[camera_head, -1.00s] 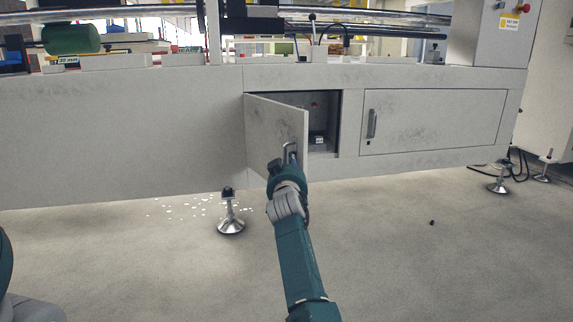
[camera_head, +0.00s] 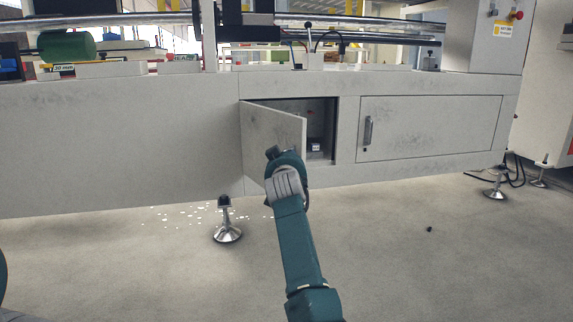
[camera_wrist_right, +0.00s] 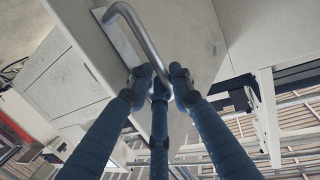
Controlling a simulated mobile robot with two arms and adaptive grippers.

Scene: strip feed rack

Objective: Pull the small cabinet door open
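The small cabinet door (camera_head: 268,135) stands partly open, hinged on its left side and swung out towards me. Its dark interior (camera_head: 320,125) shows to the right of it. My right gripper (camera_head: 276,155) is at the door's outer face near its free edge. It hides the door's handle in the head view. In the right wrist view the handle (camera_wrist_right: 138,28) is a bent metal bar on the pale door. The right gripper's blue fingers (camera_wrist_right: 162,80) are drawn together around the bar's lower part. My left gripper is out of view.
A wider closed door (camera_head: 430,128) with its own handle (camera_head: 368,131) is to the right. A levelling foot (camera_head: 228,233) stands on the floor left of my arm. Cables (camera_head: 510,170) lie at the right. The floor in front is mostly clear.

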